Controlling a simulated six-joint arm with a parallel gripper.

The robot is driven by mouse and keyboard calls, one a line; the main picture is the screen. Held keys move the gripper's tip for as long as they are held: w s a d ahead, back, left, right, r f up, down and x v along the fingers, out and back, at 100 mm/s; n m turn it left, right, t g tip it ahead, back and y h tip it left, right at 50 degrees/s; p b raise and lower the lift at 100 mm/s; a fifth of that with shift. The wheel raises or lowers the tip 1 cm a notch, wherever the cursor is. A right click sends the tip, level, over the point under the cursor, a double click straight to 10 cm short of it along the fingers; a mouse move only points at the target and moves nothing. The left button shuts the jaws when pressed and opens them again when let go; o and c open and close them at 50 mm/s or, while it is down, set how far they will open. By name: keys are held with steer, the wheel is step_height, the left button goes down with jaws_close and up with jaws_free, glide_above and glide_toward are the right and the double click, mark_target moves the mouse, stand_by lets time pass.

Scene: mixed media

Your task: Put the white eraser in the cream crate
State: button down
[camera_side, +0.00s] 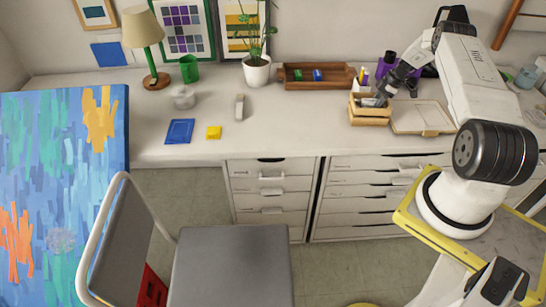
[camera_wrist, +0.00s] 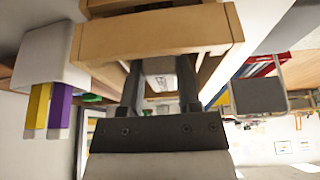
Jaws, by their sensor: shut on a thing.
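The cream crate (camera_side: 370,119), a small light-wood box with slatted sides, stands on the desk below my gripper (camera_side: 382,92). Its slats also show large across the top of the wrist view (camera_wrist: 150,34). My gripper (camera_wrist: 160,92) reaches down into the crate's mouth, its two dark fingers shut on a pale block between them. This block looks like the white eraser (camera_wrist: 160,68); it is partly hidden by the fingers. I cannot tell whether the eraser touches the crate floor.
A pale board with a wooden edge (camera_side: 422,117) lies right of the crate. A white holder (camera_wrist: 48,55) with yellow and purple items stands close by. A brown tray (camera_side: 318,77) lies behind to the left. The desk's front middle is clear.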

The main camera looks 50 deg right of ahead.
steer(key=shift+f, duration=0.15)
steer(key=shift+c, duration=1.1)
jaws_free()
steer(key=v, duration=0.7)
steer(key=shift+r, duration=0.35)
steer(key=shift+s+d, duration=0.1)
steer(key=shift+s, duration=0.05)
